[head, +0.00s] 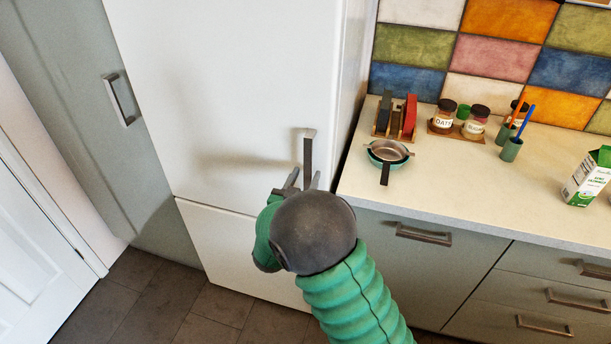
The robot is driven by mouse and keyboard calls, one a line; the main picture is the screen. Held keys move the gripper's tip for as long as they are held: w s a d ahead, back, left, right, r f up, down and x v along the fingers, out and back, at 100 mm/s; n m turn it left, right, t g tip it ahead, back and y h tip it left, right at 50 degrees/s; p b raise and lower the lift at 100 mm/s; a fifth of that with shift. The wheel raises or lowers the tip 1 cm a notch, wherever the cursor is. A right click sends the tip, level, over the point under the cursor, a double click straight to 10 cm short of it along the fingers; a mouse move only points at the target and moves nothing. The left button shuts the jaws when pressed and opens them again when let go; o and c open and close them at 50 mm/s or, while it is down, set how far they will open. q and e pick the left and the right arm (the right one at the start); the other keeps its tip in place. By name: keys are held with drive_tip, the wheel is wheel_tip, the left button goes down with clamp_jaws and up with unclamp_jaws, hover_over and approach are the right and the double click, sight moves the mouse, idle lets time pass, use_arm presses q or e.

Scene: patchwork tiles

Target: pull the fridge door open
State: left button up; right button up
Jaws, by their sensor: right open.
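The white fridge door (225,90) stands in the middle left of the head view and looks shut. Its vertical metal handle (308,152) is near the door's right edge, low on the upper panel. My right gripper (303,180) is open at the lower end of the handle. Its two fingers point up toward the handle, one on each side of its lower end as seen here. I cannot tell whether they touch it. My green arm and dark wrist hide part of the lower white panel (235,245). My left gripper is not in view.
A grey cabinet (60,80) adjoins the fridge on the left. Dark tiled floor (150,295) is clear.

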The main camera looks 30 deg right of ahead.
drive_tip(key=shift+w+d+f, duration=0.1)
drive_tip(key=shift+w+d, duration=0.15)
drive_tip(key=shift+d, duration=0.65)
drive_tip(key=shift+s+a, duration=0.1)
drive_tip(key=shift+a, duration=0.2)
drive_tip(key=shift+c, duration=0.9)
drive_tip(key=shift+a, duration=0.15)
drive_tip(key=shift+c, duration=1.3)
drive_tip(key=shift+r, duration=0.2)
drive_tip(key=c, duration=0.5)
clamp_jaws()
